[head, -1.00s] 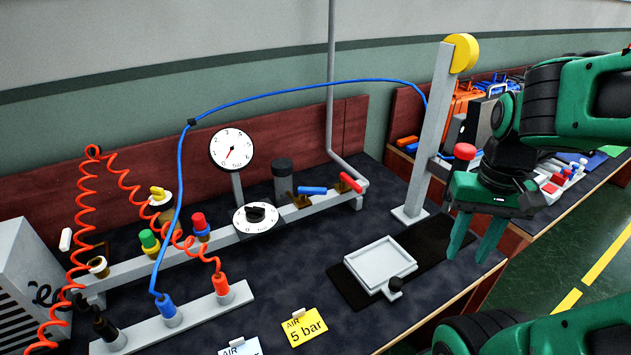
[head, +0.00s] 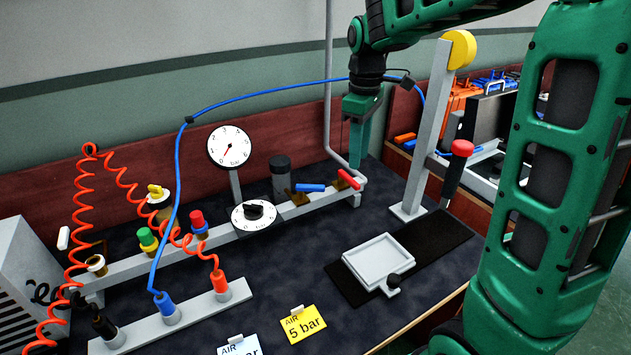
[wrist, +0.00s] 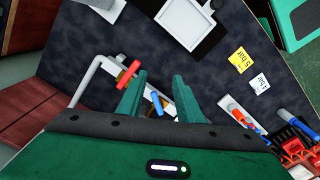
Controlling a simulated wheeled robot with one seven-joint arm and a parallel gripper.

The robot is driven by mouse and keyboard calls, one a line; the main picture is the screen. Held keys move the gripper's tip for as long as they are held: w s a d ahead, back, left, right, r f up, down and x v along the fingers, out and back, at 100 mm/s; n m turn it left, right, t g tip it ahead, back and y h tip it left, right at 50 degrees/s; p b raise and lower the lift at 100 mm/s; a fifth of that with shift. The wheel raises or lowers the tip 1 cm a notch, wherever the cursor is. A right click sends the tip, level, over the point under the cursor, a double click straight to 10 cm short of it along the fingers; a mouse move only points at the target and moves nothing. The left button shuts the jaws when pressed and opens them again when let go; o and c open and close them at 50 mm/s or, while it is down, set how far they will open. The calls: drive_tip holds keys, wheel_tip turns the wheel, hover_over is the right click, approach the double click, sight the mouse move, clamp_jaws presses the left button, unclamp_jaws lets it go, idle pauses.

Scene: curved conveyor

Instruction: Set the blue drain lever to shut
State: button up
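The blue drain lever (head: 310,188) sits on a brass valve on the grey pipe rail at the back of the bench. Its handle lies roughly level in the head view, pointing right. It also shows in the wrist view (wrist: 157,104), between my fingers in the picture. My gripper (head: 357,158) points down above the rail's right end, above and to the right of the blue lever, apart from it. The wrist view shows its two fingers (wrist: 160,76) spread with nothing held.
A red lever (head: 349,179) on a similar valve stands just right of the blue one, close below my gripper. A vertical grey pipe (head: 328,90) rises behind. A dial gauge (head: 230,146) and black knob (head: 254,211) are left. A grey post (head: 428,130) stands right.

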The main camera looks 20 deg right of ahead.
sight(316, 185)
drive_tip(key=w+a+f+n, duration=0.2)
drive_tip(key=w+a+n, duration=0.3)
drive_tip(key=w+a, duration=0.3)
wheel_tip(316, 185, down, 10)
drive_tip(key=shift+w+d+f, duration=0.1)
drive_tip(key=shift+f, duration=0.1)
drive_tip(key=shift+c, duration=0.4)
clamp_jaws()
